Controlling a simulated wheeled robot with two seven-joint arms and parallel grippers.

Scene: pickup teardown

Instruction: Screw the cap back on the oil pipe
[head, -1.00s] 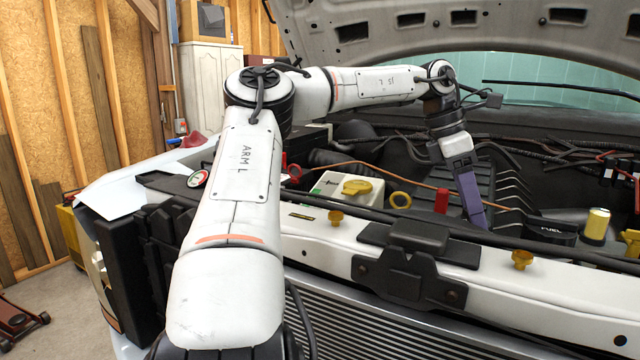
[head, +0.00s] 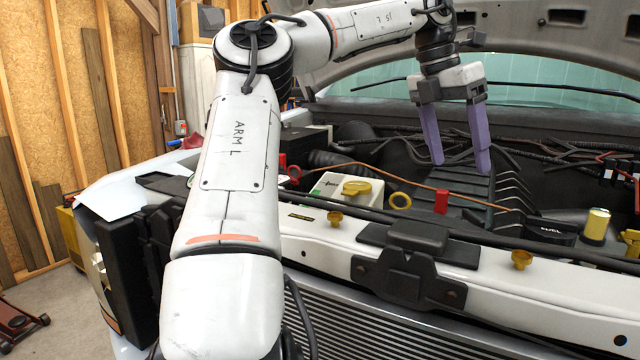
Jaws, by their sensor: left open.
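My left gripper (head: 460,166) is open, its two purple fingers pointing down over the black ribbed engine cover. Nothing shows between the fingers. A yellow cap (head: 356,187) sits on a white reservoir (head: 330,188), left of the gripper. A pale yellow cylinder (head: 596,225) stands upright at the right of the engine bay. A yellow part (head: 632,241) is partly cut off by the right edge. I cannot tell which of these is the oil pipe or its cap. My right gripper is not in view.
A yellow ring (head: 399,200) and a red block (head: 441,202) lie near the front crossmember (head: 570,277). Two yellow plugs (head: 335,218) (head: 521,259) stand on that crossmember. Cables run along the back of the bay. The raised hood (head: 585,30) hangs above.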

